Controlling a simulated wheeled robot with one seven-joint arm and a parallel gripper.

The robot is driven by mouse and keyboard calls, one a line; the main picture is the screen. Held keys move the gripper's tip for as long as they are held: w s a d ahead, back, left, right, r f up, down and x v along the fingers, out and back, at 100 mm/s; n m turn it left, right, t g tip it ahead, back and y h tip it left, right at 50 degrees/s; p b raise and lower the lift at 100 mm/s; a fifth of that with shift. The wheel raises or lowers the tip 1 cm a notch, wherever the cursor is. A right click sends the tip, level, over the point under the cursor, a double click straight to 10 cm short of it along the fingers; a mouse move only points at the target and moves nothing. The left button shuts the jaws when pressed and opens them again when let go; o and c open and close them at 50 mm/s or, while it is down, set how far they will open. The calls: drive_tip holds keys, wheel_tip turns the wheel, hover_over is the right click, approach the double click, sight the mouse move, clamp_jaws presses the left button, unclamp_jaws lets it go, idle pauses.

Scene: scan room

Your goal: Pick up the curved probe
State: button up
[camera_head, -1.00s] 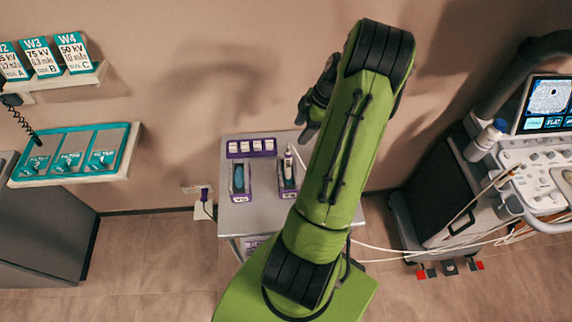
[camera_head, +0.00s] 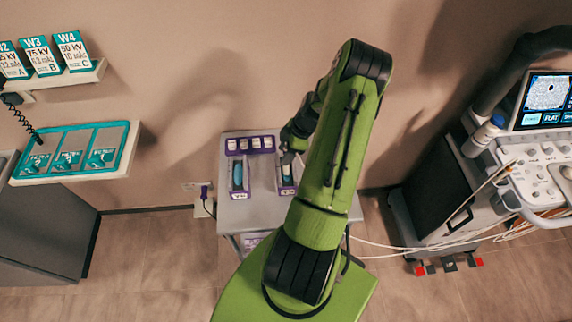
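A small grey cart (camera_head: 262,209) stands against the wall and carries two purple holders. The left holder (camera_head: 239,193) has a dark teal-ended probe (camera_head: 238,173) in it. The right holder (camera_head: 286,190) has a pale probe (camera_head: 287,171) with a bluish part, partly covered by my arm. I cannot tell from this view which of the two is the curved probe. My gripper (camera_head: 287,155) is over the right holder, close to the top of the pale probe. Its fingers are small and partly hidden, so I cannot see whether they are open or touching the probe.
A purple rack (camera_head: 250,144) with several white items stands at the cart's back. An ultrasound machine (camera_head: 530,150) with trailing cables is on the right. A teal tray (camera_head: 75,150) sits on a wall shelf at left.

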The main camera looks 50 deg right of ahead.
clamp_jaws()
